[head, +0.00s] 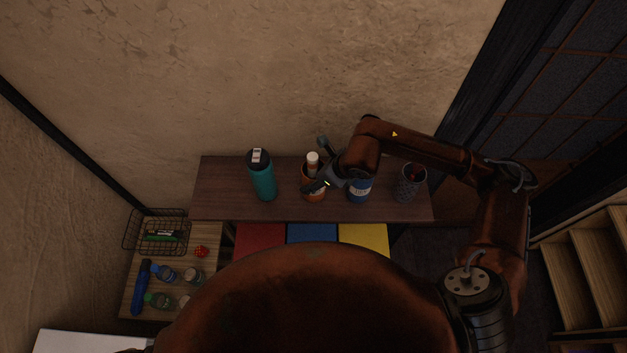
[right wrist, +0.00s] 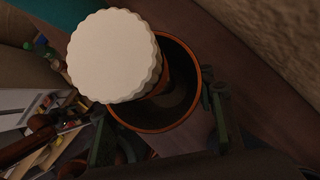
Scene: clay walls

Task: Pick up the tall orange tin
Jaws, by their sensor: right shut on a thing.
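The orange tin (head: 319,196) is an open, round container on the brown shelf top, just right of the teal bottle. A white-capped container (head: 312,160) stands up out of it. My right gripper (head: 319,168) reaches in from the right and is shut on the tin, partly hiding it. In the right wrist view, the tin's dark inside and orange rim (right wrist: 199,86) lie between my right gripper's fingers (right wrist: 162,120), and the white cap (right wrist: 113,56) covers part of the opening. I cannot tell whether the tin's base touches the shelf. My left gripper is not in view.
On the shelf top (head: 222,206) are a teal bottle (head: 262,178) left of the tin, and a blue tin (head: 359,190) and a grey mesh cup (head: 409,186) to its right. A lower side table (head: 187,253) holds a wire basket (head: 140,232) and several bottles. The wall stands close behind.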

